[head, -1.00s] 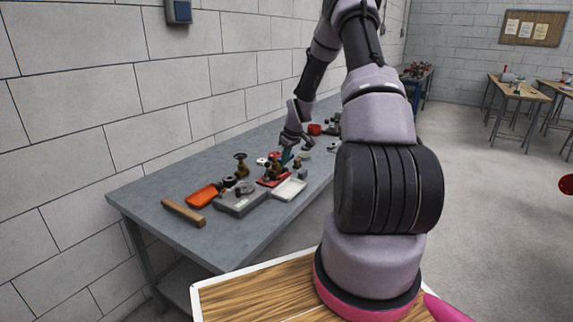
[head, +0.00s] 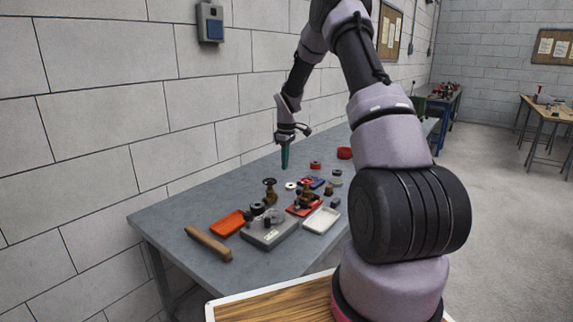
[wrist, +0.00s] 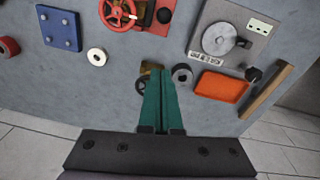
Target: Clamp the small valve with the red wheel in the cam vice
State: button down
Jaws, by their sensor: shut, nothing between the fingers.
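The small valve with the red wheel (wrist: 118,12) shows at the top of the wrist view, standing over a red base (wrist: 153,27), which I take to be the cam vice. A black knob (wrist: 164,15) lies at the base's right side. In the head view the red wheel (head: 307,182) is above a brass body on the red base (head: 296,211). I cannot tell whether the valve is clamped. My gripper (head: 285,167) is shut and empty, raised above the bench, apart from the valve. Its green fingers (wrist: 161,74) partly hide a brass valve with a black wheel (wrist: 142,87).
A grey block with a round disc (wrist: 222,38), an orange tray (wrist: 221,86), a white tray (head: 322,221) and a wooden bar (head: 208,243) are nearby. A blue plate (wrist: 60,29) and a pale ring (wrist: 97,57) lie left in the wrist view. The wall runs behind the bench.

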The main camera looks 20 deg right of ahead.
aim_at(298, 200)
notch_tip(298, 200, down, 8)
jog(key=s+d, duration=0.2)
jog(key=shift+d+f, duration=0.15)
jog(key=shift+d, duration=0.1)
jog(key=shift+s+d+f, duration=0.15)
jog(key=shift+s+d, duration=0.55)
jog(key=shift+s, duration=0.25)
